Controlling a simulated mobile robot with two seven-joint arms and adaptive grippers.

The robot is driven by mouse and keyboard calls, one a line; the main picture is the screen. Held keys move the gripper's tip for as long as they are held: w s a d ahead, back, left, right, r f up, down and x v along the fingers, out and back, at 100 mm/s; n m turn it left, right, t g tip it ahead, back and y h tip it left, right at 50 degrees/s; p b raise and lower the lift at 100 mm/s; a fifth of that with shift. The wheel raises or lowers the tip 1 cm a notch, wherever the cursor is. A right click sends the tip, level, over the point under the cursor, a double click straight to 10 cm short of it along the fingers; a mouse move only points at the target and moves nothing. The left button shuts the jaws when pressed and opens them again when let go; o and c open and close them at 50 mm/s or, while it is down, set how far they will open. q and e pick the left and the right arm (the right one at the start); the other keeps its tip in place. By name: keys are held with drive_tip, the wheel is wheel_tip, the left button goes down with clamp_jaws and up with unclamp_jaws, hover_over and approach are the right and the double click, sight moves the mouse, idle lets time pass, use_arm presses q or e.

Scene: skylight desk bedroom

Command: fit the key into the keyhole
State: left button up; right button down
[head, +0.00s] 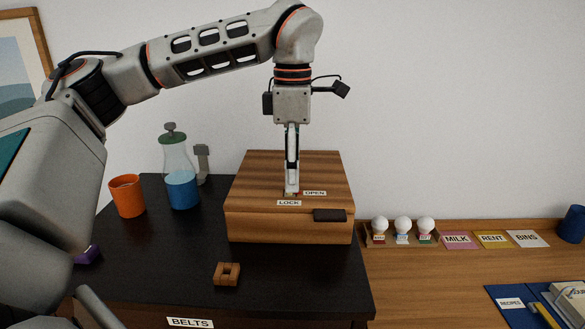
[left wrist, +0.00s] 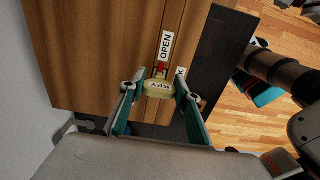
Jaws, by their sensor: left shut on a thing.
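The key (left wrist: 158,89) has a pale yellow head marked KEY and sits between the fingers of my left gripper (head: 291,191) in the left wrist view. My left gripper is shut on it and points straight down at the top of a wooden box (head: 256,172). The box carries an OPEN label (head: 315,193) and a LOCK label (head: 289,203) beside the fingertips. A small red part (left wrist: 161,69) shows just past the key head, near the OPEN label. The keyhole is hidden by the key and fingers, so I cannot tell how deep the key sits. My right gripper is not in view.
The box stands on a black cabinet top (head: 170,245). An orange cup (head: 127,196), a blue cup (head: 182,190) and a glass bottle (head: 176,155) stand left of it. A small wooden block (head: 227,274) lies in front. Bulbs in a rack (head: 377,240) stand on the right desk.

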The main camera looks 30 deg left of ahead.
use_arm(q)
drive_tip(key=shift+f, duration=0.6)
drive_tip(key=o, duration=1.1)
drive_tip(key=shift+o, duration=0.2)
drive_tip(key=shift+r, duration=0.1)
wheel_tip(320, 180, up, 12)
drive_tip(key=shift+f, duration=0.1)
